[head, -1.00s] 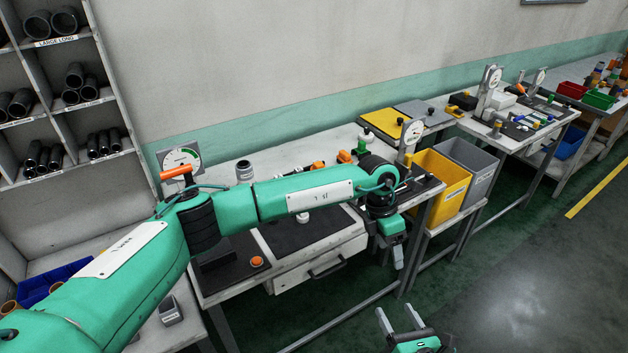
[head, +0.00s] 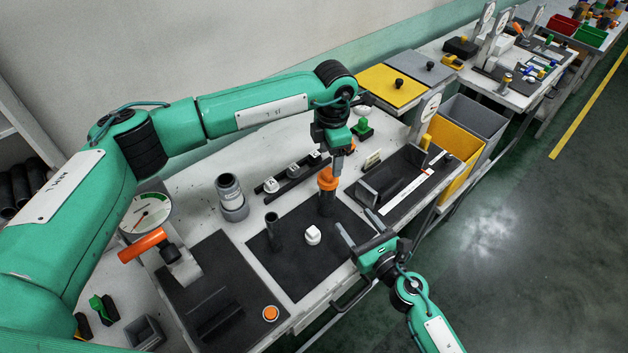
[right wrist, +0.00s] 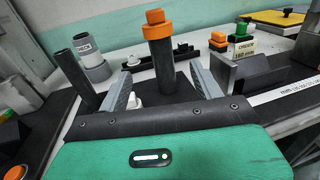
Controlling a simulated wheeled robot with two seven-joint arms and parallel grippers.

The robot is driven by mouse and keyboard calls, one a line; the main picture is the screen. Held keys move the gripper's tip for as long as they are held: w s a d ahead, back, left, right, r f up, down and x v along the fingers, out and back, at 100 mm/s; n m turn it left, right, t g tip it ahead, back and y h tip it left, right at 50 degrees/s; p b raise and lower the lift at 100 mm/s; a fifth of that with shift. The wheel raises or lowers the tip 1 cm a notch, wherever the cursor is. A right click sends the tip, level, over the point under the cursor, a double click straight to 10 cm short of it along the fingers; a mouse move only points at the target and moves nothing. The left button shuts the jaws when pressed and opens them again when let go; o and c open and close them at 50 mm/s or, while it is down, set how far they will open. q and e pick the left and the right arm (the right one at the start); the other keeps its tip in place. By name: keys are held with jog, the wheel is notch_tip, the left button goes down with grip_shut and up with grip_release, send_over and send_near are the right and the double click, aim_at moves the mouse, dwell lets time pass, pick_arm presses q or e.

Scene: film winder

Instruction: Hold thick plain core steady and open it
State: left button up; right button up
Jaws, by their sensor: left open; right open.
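A thick black core (head: 327,202) with an orange cap (head: 327,178) stands upright on a black mat on the bench. It also shows in the right wrist view (right wrist: 162,75). My left gripper (head: 338,165) is open, fingers down, at the orange cap; the head view does not show clearly whether it touches. My right gripper (head: 357,226) is open at the bench's front edge, fingers pointing toward the core. In the right wrist view the core stands beyond and between the open fingers, apart from them.
A thinner dark tube (head: 272,230) and a white piece (head: 312,235) stand on the mat. A grey labelled cylinder (head: 231,197) is behind left. A black trough (head: 388,180) lies right. A dial gauge (head: 146,213) and orange-handled device (head: 142,245) are left.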

aim_at(332, 191)
pick_arm(q)
jog(key=shift+w+a, duration=0.15)
jog(key=shift+w, duration=0.15)
jog(key=shift+s+r, duration=0.15)
pick_arm(e)
jog(key=x, duration=1.4)
jog(key=shift+w+a+r, duration=0.1)
jog(key=shift+w+r, duration=0.05)
